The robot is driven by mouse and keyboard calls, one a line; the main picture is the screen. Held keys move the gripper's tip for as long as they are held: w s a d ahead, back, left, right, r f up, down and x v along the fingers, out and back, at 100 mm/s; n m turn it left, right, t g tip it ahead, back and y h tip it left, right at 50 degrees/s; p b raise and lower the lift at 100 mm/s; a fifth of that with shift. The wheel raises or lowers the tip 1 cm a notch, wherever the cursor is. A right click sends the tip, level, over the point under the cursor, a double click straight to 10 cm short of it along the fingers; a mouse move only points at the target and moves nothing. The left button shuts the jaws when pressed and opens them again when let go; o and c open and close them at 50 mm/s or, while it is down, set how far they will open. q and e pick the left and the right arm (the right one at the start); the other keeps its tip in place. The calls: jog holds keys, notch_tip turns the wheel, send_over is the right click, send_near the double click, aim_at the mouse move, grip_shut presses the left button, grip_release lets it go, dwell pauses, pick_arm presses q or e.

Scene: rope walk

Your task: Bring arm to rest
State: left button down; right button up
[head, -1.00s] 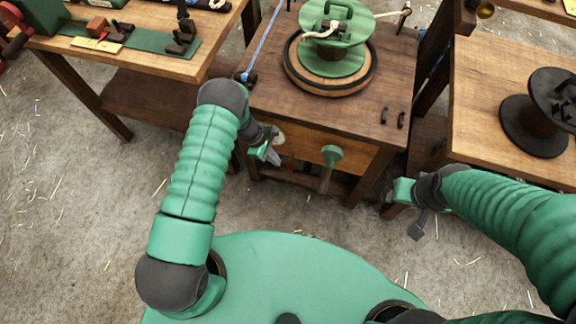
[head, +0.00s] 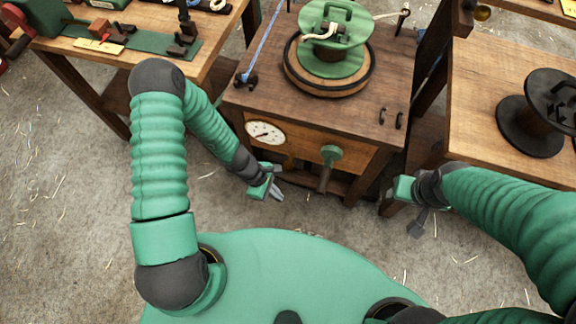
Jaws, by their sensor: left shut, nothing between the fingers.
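My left arm comes in from the left and bends at a high elbow. My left gripper (head: 276,190) is shut and empty, low in front of the middle wooden stand (head: 290,118), pointing down and to the right. My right gripper (head: 416,232) hangs at the right, below the front right corner of the stand. Its fingers show only partly, so I cannot tell whether they are open or shut.
The stand carries a green reel (head: 335,48) on a round wooden base, a white dial (head: 265,132) and a green-ended handle (head: 331,154) on its front. A bench (head: 190,68) stands left, and a table with a black spool (head: 530,125) right. Straw-strewn floor is open at left.

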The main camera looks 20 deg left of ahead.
pick_arm(q)
jog(key=shift+s+d+r, duration=0.1)
jog(key=shift+s, duration=0.2)
jog(key=a+r+m+t+y+p, duration=0.1)
jog(key=r+m+p, duration=0.6)
jog(key=r, duration=1.2)
jog(key=a+r+m+t+y+p, duration=0.1)
jog(key=a+r+m+y+p, duration=0.3)
jog(key=r+m, duration=0.6)
notch_tip(320, 180, up, 10)
jog(key=a+p, duration=0.2)
jog(key=shift+r+t+p, duration=0.2)
jog(key=shift+t+p, duration=0.2)
jog(key=shift+a, duration=0.1)
